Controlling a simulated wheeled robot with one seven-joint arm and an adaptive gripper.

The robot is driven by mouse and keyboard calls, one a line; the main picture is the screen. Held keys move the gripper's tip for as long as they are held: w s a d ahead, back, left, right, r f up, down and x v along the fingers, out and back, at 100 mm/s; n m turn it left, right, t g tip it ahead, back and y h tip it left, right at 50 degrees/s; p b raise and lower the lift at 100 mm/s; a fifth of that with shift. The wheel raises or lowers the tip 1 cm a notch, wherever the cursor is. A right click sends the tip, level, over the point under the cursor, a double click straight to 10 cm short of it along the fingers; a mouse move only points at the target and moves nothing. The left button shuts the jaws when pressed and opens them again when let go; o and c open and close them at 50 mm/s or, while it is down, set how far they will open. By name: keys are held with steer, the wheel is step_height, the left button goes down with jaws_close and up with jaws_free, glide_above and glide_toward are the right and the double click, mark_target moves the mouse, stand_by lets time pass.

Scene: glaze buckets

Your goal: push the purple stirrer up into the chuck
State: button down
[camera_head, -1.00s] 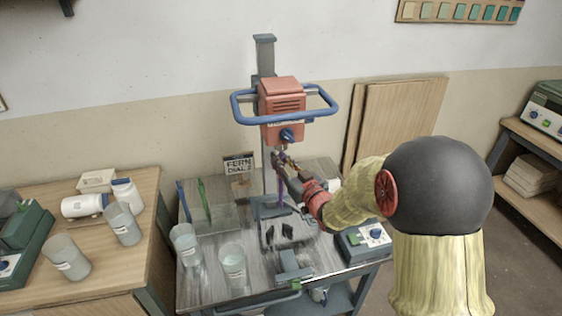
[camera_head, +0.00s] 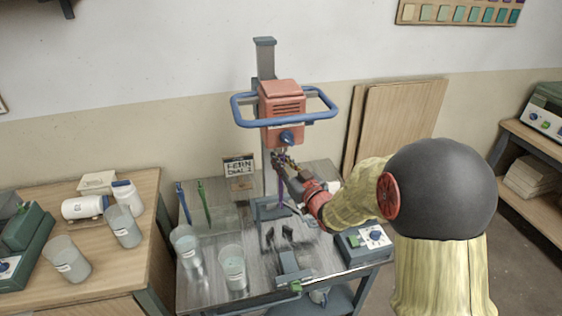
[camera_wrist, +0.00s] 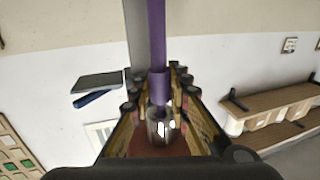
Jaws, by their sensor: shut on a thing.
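The purple stirrer (camera_head: 281,190) hangs roughly upright under the red mixer head (camera_head: 283,103). My gripper (camera_head: 280,162) is shut on its upper shaft, just below the head. In the wrist view the purple shaft (camera_wrist: 157,45) runs between the fingers of my gripper (camera_wrist: 160,88). A thicker purple collar (camera_wrist: 159,88) meets or nearly meets a shiny metal cylinder, which looks like the chuck (camera_wrist: 160,128). I cannot tell how far the shaft sits inside it.
A blue guard ring (camera_head: 240,108) surrounds the mixer head, close above my gripper. Clear buckets (camera_head: 232,268) stand on the metal bench. Two other stirrers, blue (camera_head: 184,202) and green (camera_head: 204,202), stand at the left. A control box (camera_head: 364,241) sits at the right.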

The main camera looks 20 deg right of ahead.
steer(key=shift+r, duration=0.4)
stand_by(0.4)
steer(key=c, duration=1.6)
jaws_free()
